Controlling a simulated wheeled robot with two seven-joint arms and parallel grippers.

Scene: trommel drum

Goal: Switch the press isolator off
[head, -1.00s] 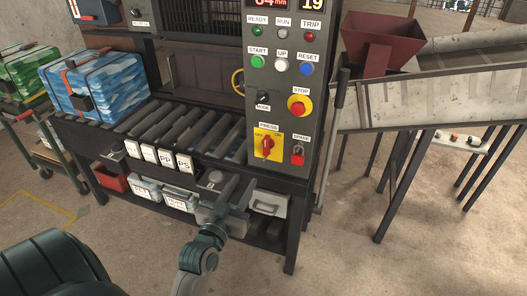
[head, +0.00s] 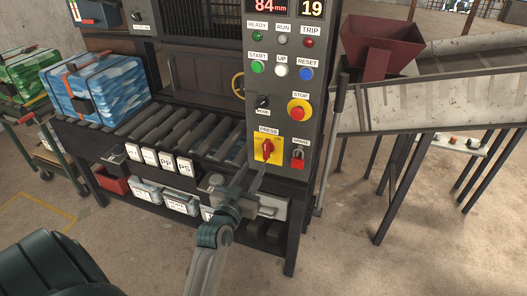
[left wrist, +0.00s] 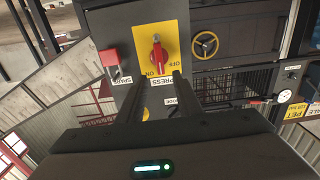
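The press isolator is a red rotary handle (head: 267,149) on a yellow plate (head: 260,158) under the PRESS label, low on the grey control panel. In the left wrist view the handle (left wrist: 157,53) appears upside down, with ON at left and OFF at right. It looks roughly upright; which mark it points to is unclear. My left gripper (head: 252,178) is just below and in front of the plate. In the left wrist view its two fingers (left wrist: 158,82) are apart with nothing between them, and the handle lies beyond their tips. My right gripper is not in view.
A red padlock (head: 298,158) under a SPARE label hangs right of the isolator. A red STOP button (head: 299,108) on yellow and a black MODE knob (head: 263,102) are above. A dark upright lever (head: 338,110) stands at the panel's right edge. Rollers (head: 180,125) lie left.

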